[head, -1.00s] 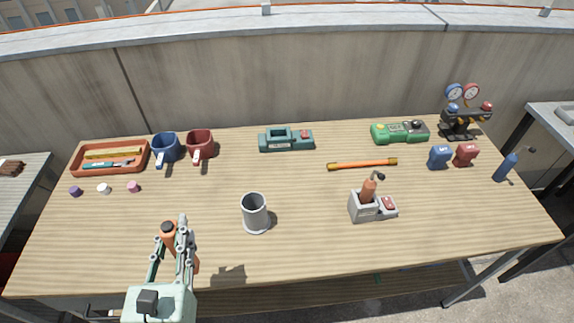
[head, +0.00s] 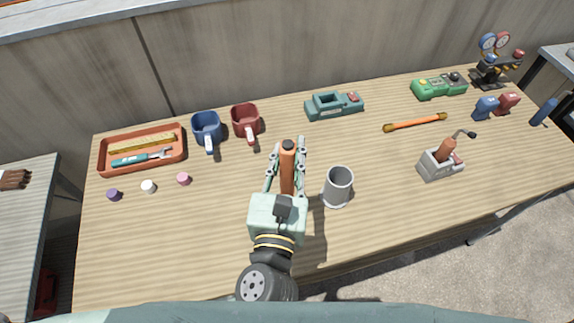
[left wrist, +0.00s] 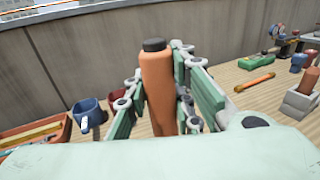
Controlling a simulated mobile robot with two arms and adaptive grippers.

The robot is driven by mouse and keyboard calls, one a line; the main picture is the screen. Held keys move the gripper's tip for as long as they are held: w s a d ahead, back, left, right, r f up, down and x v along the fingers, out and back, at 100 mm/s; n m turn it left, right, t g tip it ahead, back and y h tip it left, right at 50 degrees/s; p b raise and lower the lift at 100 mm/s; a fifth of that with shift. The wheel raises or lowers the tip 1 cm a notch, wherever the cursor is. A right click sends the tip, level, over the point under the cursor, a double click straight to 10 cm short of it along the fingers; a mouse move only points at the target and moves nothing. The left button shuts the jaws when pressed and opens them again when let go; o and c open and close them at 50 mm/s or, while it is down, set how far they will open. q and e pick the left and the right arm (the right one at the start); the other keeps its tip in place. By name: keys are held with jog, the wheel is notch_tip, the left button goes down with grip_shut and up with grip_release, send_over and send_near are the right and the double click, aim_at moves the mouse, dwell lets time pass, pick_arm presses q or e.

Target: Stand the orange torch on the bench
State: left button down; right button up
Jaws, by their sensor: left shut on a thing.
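The orange torch (head: 287,170), a cylinder with a dark cap, is held roughly upright between the fingers of my left gripper (head: 287,165). In the left wrist view the torch (left wrist: 157,90) stands between both fingers, its lower end hidden behind the gripper body. I cannot tell whether its base touches the wooden bench (head: 170,240). The gripper is shut on it, left of the grey cup (head: 338,187). My right gripper is not in view.
Blue (head: 206,128) and red (head: 245,122) mugs stand behind the gripper. An orange tray (head: 110,165) is at the back left. A second orange-brown cylinder with a bent nozzle (head: 446,150) sits in a grey holder (head: 438,170). The bench's front left is clear.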

pick_arm(q)
jog(key=shift+s+a+f, duration=0.1)
jog(key=shift+a+f, duration=0.05)
jog(key=shift+f, duration=0.2)
jog(key=s+a+f+b, duration=0.2)
jog(key=a+f+b, duration=0.1)
jog(key=a+f, duration=0.7)
jog(key=shift+s+a+f, duration=0.15)
jog(key=shift+s+a, duration=0.2)
jog(key=shift+a, duration=0.1)
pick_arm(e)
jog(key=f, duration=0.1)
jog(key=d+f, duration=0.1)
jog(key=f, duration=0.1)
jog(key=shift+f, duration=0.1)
